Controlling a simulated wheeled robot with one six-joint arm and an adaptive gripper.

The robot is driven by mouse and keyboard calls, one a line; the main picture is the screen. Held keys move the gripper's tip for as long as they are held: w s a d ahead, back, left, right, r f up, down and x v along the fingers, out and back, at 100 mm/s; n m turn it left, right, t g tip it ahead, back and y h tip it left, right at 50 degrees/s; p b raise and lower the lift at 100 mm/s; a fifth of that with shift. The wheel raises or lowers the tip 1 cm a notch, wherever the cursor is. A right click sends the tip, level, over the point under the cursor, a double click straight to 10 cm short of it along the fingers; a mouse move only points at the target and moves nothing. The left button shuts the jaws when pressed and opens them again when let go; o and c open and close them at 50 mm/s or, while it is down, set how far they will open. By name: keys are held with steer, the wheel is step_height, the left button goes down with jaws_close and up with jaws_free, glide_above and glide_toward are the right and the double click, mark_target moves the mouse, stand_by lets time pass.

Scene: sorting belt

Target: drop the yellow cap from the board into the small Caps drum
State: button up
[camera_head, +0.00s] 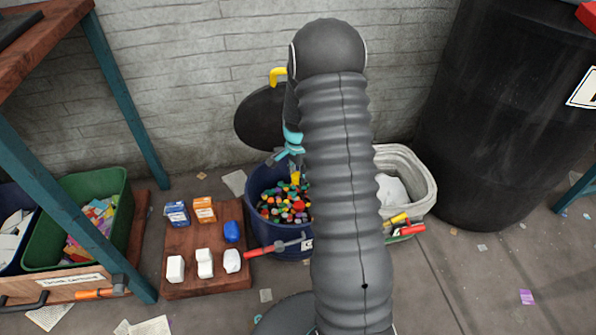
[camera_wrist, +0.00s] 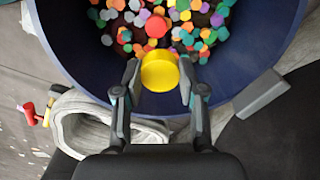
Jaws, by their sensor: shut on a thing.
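The yellow cap (camera_wrist: 160,72) is between the two fingertips of my gripper (camera_wrist: 159,84) in the wrist view, and my gripper is shut on it. In the head view my gripper (camera_head: 295,165) points down with the yellow cap (camera_head: 295,178) at its tip. The small drum (camera_head: 265,229) is dark blue and open, with many coloured caps inside. In the wrist view the cap and fingertips are over the opening of the drum (camera_wrist: 75,65). My arm hides the right part of the drum in the head view. The wooden board (camera_head: 180,240) lies left of the drum.
Cartons, white pieces and a blue item (camera_head: 232,232) are on the board. A dark round lid (camera_head: 258,122) stands behind the drum. A white-lined bin (camera_head: 425,180) and a tall black barrel (camera_head: 490,120) are to the right. A green bin (camera_head: 55,250) is at the left.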

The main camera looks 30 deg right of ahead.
steer(key=shift+f+b, duration=0.65)
steer(key=shift+f, duration=0.9)
steer(key=o, duration=0.7)
step_height(320, 180, up, 12)
steer(key=shift+r, duration=0.1)
